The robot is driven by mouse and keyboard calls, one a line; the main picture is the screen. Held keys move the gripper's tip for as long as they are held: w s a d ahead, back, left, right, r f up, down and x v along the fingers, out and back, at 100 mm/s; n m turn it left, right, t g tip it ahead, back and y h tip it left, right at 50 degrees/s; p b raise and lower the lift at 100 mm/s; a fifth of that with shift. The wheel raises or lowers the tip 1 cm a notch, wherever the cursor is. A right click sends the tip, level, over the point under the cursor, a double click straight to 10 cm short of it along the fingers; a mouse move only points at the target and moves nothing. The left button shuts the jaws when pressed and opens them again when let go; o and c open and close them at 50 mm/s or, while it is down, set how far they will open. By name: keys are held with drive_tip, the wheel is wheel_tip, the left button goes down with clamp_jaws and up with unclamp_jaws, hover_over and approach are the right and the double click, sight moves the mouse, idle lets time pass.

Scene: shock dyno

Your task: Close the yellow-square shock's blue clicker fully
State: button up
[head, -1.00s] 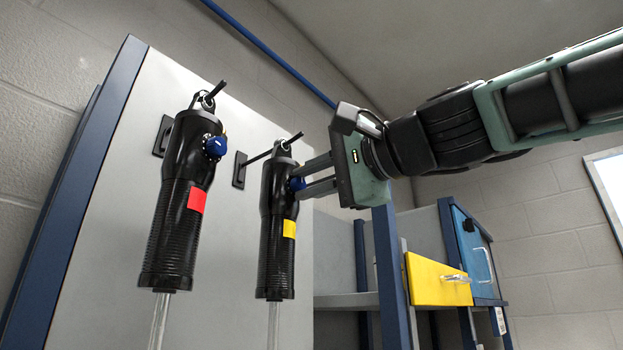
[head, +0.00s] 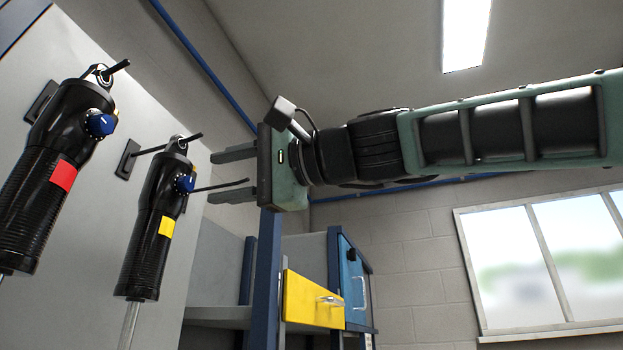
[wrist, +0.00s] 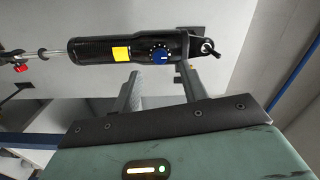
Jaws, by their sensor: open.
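The yellow-square shock (head: 150,245) is a black cylinder hanging tilted from a wall peg, with a yellow square (head: 166,227). Its blue clicker (head: 186,183) sits on the upper right side. My gripper (head: 211,177) is open and empty, to the right of the clicker with a gap between. In the wrist view the shock (wrist: 90,50) lies across the top, and the blue clicker (wrist: 160,57) appears between and beyond my two fingertips (wrist: 160,71). The clicker's exact setting is too small to read.
A red-square shock (head: 40,180) with its own blue clicker (head: 100,124) hangs at left. A thin dark rod (head: 222,186) shows between the yellow-square shock and my gripper. A blue post (head: 266,265), yellow drawer (head: 313,300) and blue cabinet (head: 352,280) stand below right.

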drive_tip(key=b+v, duration=0.4)
drive_tip(key=v, duration=0.8)
drive_tip(key=shift+d, duration=0.3)
drive_tip(key=shift+s, duration=0.1)
drive_tip(key=w+a+f+n+g+h, duration=0.15)
drive_tip(key=f+h, duration=0.25)
drive_tip(key=f, duration=1.5)
drive_tip(key=w+a+f+n+g+h, duration=0.15)
drive_tip(key=f+h, duration=0.25)
drive_tip(key=f, duration=1.4)
drive_tip(key=s+d+f+n+g+h, duration=0.1)
drive_tip(key=s+d+f, duration=0.3)
drive_tip(key=f, duration=0.5)
drive_tip(key=s+d+f+n+g+h, duration=0.1)
drive_tip(key=s+d+f+n+h, duration=0.2)
drive_tip(key=f, duration=0.6)
drive_tip(key=s+d+f+n+g+h, duration=0.2)
drive_tip(key=s+d+f, duration=0.4)
drive_tip(key=f, duration=0.4)
drive_tip(key=shift+s+d+n+h, duration=0.15)
drive_tip(key=shift+d+n+h, duration=0.35)
drive_tip(key=shift+d+h, duration=0.4)
